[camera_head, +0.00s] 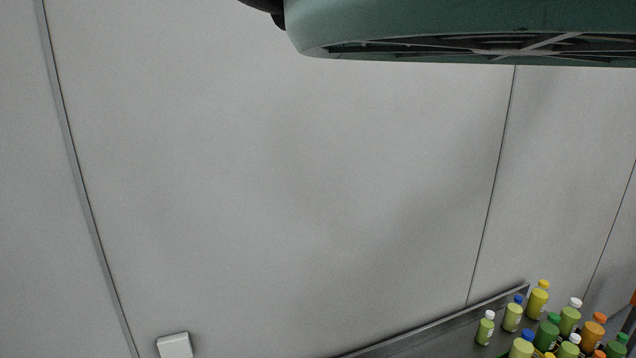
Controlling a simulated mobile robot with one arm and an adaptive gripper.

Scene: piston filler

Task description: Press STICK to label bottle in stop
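The STICK button, the stop and a bottle standing in it do not show in the head view. Several small bottles (537,303) with yellow, green and orange contents stand at the bottom right, with caps in white, blue, yellow, green and orange. Some are cut off by the lower edge. I cannot tell whether one of them belongs to the stop. My gripper is not in view.
A grey panelled wall (290,180) fills most of the view. A large green body with a dark grille underneath (470,30) hangs across the top right. A metal rail (440,328) runs beside the bottles. A small white box (175,346) shows at the bottom left.

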